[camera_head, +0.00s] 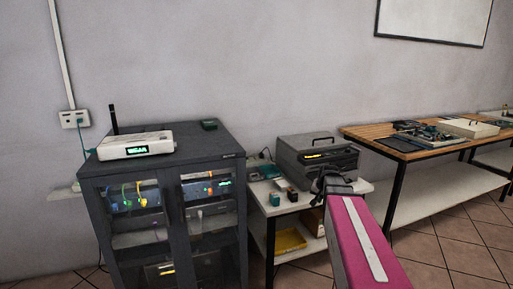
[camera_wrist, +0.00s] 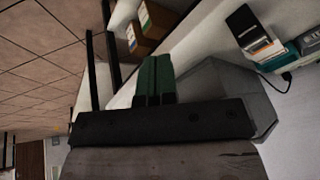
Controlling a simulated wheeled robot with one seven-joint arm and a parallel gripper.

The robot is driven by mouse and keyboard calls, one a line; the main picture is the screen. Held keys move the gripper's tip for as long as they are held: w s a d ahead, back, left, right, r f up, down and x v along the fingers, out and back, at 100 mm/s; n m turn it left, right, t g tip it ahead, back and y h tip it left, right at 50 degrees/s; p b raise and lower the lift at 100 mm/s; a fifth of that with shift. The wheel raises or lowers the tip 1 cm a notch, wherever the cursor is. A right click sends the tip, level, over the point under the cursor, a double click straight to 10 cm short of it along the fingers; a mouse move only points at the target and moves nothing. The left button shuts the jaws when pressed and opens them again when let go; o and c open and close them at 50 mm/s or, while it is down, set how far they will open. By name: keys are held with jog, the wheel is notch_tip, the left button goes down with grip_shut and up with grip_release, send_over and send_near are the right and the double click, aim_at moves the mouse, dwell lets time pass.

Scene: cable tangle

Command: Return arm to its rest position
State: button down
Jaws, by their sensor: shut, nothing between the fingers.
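My arm, pink with a pale stripe, reaches up from the lower right of the head view. Its dark end is in front of the small white table (camera_head: 285,205) and the grey boxy device (camera_head: 305,152). The fingers cannot be made out there. In the wrist view my gripper (camera_wrist: 153,72) shows two green fingers side by side, closed together. Nothing shows between them. The wrist view is tilted, with a pale surface and small boxes beyond the fingers.
A dark glass-front cabinet (camera_head: 170,158) holding devices and cables stands left, with a white router-like device (camera_head: 136,145) on top. A yellow tray (camera_head: 289,241) lies under the white table. A wooden workbench (camera_head: 375,136) stands right. Tiled floor (camera_head: 455,250) is open at lower right.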

jog(key=s+a+f+n+g, duration=0.2)
jog(key=s+a+f, duration=0.3)
jog(key=s, duration=0.5)
jog(key=s+a+f+n+g, duration=0.2)
jog(key=s+a+f+n, duration=0.1)
jog(key=s+f, duration=0.4)
jog(key=s+a, duration=0.1)
jog(key=s, duration=0.2)
jog(key=shift+a+f+g, duration=0.3)
jog(key=shift+a+f, duration=0.05)
dwell(5.3)
